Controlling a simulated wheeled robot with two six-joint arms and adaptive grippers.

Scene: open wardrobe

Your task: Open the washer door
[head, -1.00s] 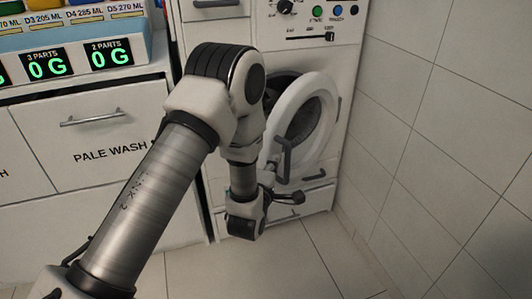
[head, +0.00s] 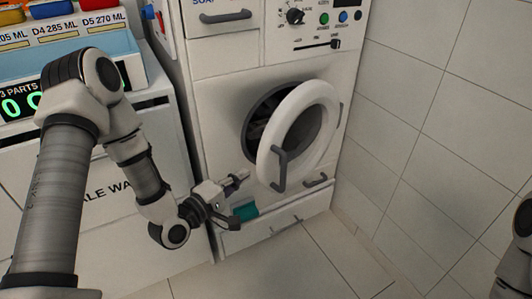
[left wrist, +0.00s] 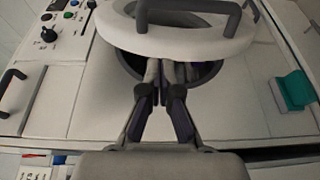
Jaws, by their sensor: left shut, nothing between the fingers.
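The washer door (head: 266,160) is a thick white ring with a grey bar handle (head: 279,170). It stands swung partly out from the washer front (head: 218,110), and the dark drum opening (head: 258,122) shows at its left. My left gripper (head: 238,181) is shut and empty, low and left of the door, apart from the handle. In the left wrist view the shut fingers (left wrist: 161,92) point toward the opening, with the door (left wrist: 180,42) and its handle (left wrist: 190,8) above them. My right gripper is out of view.
A teal piece (head: 245,211) sits at the washer's lower front, near my left gripper. A drawer (head: 275,228) is below. A tiled wall (head: 430,130) stands close on the right. A cabinet (head: 100,185) with displays and coloured containers is on the left.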

